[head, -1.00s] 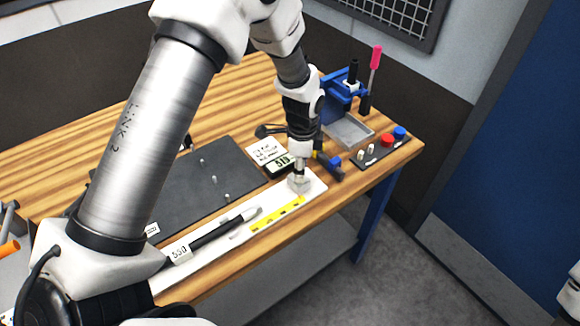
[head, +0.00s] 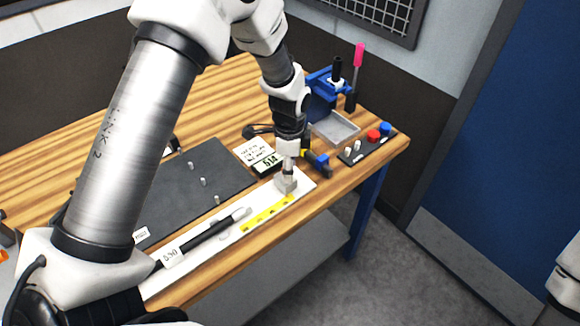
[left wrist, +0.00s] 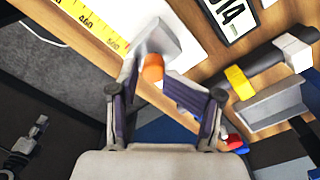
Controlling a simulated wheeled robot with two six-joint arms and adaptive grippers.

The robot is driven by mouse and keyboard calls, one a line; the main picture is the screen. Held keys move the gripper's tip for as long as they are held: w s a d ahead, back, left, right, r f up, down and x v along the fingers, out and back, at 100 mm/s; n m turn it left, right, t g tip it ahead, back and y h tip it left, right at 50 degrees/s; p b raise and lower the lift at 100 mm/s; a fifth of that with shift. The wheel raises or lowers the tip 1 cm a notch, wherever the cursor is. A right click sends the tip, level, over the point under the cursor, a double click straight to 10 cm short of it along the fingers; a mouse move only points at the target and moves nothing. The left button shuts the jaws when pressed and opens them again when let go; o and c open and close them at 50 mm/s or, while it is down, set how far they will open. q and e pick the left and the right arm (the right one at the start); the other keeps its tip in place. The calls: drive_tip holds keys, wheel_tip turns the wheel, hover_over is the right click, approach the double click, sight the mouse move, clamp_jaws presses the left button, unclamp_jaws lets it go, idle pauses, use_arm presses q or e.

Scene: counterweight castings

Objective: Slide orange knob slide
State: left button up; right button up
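The slide's grey block (head: 286,184) sits at the far right end of a white rail with a yellow scale strip (head: 268,213). In the left wrist view the block (left wrist: 172,42) carries the orange knob (left wrist: 153,68). My left gripper (head: 287,172) comes down over the block from above. The head view hides the knob behind the gripper. A display (head: 268,162) by the rail appears to read 514.
A dark plate (head: 195,190) with pegs lies behind the rail. A hammer (head: 318,163) lies close right of the block. A blue vise (head: 322,90), a grey tray (head: 335,128) and a button panel (head: 370,147) stand further right. The table's front edge is close to the rail.

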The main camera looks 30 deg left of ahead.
use_arm(q)
wheel_tip(320, 180, up, 12)
drive_tip(key=shift+f, duration=0.15)
idle(0.5)
